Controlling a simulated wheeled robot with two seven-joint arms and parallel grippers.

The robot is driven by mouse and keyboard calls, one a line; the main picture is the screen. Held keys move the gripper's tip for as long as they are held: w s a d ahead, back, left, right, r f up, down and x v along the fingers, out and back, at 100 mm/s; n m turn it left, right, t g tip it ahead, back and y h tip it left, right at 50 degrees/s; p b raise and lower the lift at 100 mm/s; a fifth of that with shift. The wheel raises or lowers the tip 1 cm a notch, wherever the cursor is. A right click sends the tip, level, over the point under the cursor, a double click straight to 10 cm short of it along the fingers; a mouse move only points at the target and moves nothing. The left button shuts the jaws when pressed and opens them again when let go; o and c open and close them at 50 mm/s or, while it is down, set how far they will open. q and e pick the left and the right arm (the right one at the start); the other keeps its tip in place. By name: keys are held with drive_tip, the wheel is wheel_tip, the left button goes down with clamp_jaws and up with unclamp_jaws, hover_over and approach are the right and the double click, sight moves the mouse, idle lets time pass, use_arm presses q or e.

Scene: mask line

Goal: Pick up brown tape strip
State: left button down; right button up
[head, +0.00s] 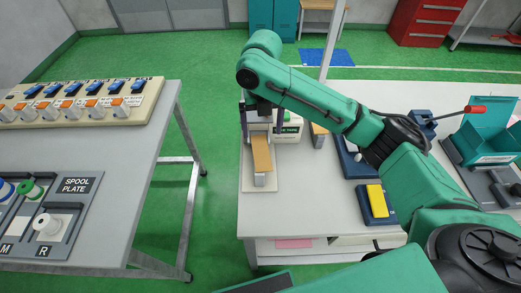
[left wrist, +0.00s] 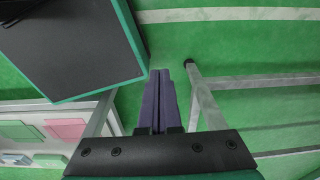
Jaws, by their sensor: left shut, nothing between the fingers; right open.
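The brown tape strip (head: 261,154) lies along the top of a small grey stand on a pale base plate (head: 250,185), at the left end of the right-hand table. My right gripper (head: 262,128) is open above the far end of the stand, one finger on each side. I cannot tell whether its fingers touch anything. My left gripper (left wrist: 160,85) is shut and empty in the left wrist view, over green floor, away from the strip.
The right-hand table (head: 310,205) also holds a yellow block (head: 377,201) on a blue base, a white-and-green box (head: 289,131) and a teal bin (head: 485,140). A left-hand table (head: 120,165) carries a switch panel (head: 80,100) and a spool plate (head: 45,220). Green floor separates the tables.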

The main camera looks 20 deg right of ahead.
sight(261, 152)
wheel_tip(261, 152, down, 7)
drive_tip(key=shift+a+f+p, duration=0.15)
drive_tip(key=shift+p, duration=0.7)
use_arm(q)
drive_tip(key=shift+w+d+r, duration=0.1)
drive_tip(key=shift+w+r, duration=0.25)
drive_tip(key=shift+r, duration=0.2)
drive_tip(key=shift+w+r, duration=0.3)
drive_tip(key=shift+r, duration=0.25)
use_arm(e)
drive_tip(key=shift+w+f, duration=0.1)
drive_tip(key=shift+f, duration=0.35)
use_arm(q)
drive_tip(key=shift+s, duration=0.1)
use_arm(e)
drive_tip(key=c, duration=1.4)
